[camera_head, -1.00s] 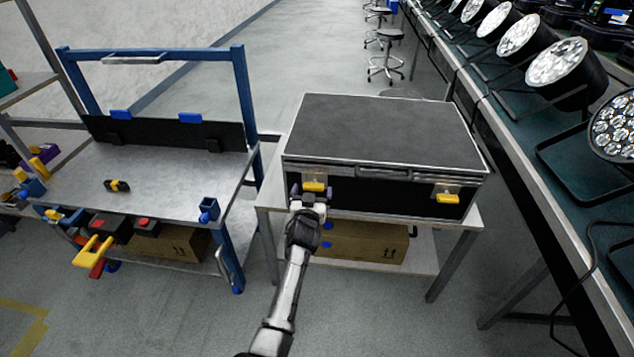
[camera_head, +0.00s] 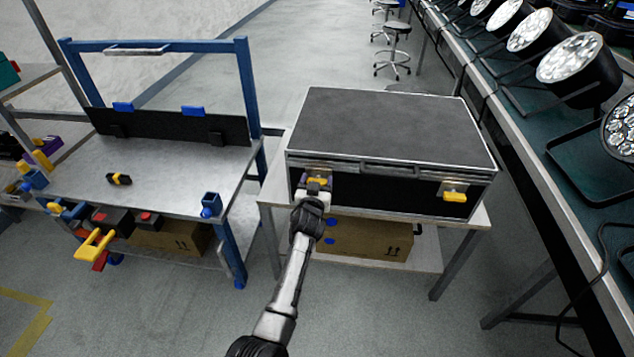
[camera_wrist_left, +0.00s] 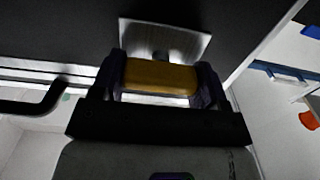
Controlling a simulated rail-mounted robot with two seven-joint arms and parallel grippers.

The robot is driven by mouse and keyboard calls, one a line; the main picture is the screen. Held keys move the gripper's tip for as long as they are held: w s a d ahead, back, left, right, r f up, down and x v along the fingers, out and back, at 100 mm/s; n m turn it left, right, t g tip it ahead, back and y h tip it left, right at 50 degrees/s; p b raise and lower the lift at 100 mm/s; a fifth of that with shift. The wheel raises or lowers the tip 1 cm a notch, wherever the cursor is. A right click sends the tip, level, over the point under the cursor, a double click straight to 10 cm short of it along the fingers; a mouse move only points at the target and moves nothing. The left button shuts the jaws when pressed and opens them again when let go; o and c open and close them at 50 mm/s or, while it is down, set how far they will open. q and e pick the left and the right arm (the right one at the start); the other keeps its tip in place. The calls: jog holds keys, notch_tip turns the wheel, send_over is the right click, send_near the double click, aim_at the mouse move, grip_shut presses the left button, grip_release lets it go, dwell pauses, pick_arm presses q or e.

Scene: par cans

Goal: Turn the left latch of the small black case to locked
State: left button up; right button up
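The black case (camera_head: 385,130) with silver edges lies closed on a grey table. Its left latch (camera_head: 316,181) has a yellow grip on a metal plate, partly hidden behind my gripper in the head view. My left gripper (camera_head: 314,186) is at this latch. In the left wrist view, the latch's yellow grip (camera_wrist_left: 160,76) lies crosswise between my left gripper's fingers (camera_wrist_left: 161,82), which touch both its ends. The right latch (camera_head: 454,196) has a yellow grip hanging level on its plate. My right gripper is not in view.
A carry handle (camera_head: 390,171) sits on the case front between the latches. A cardboard box (camera_head: 370,239) is on the shelf below. A blue-framed workbench (camera_head: 150,180) stands left; a long bench with stage lights (camera_head: 572,64) runs along the right.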

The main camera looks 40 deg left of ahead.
pick_arm(q)
jog(key=c, duration=0.4)
jog(key=m, duration=0.8)
jog(key=shift+d+m, duration=0.1)
jog(key=shift+m, duration=0.3)
jog(key=m+p, duration=0.1)
jog(key=m, duration=0.3)
jog(key=shift+w+f, duration=0.1)
jog(key=shift+m+p, duration=0.45)
jog(key=shift+m, duration=2.05)
jog(key=shift+f, duration=0.1)
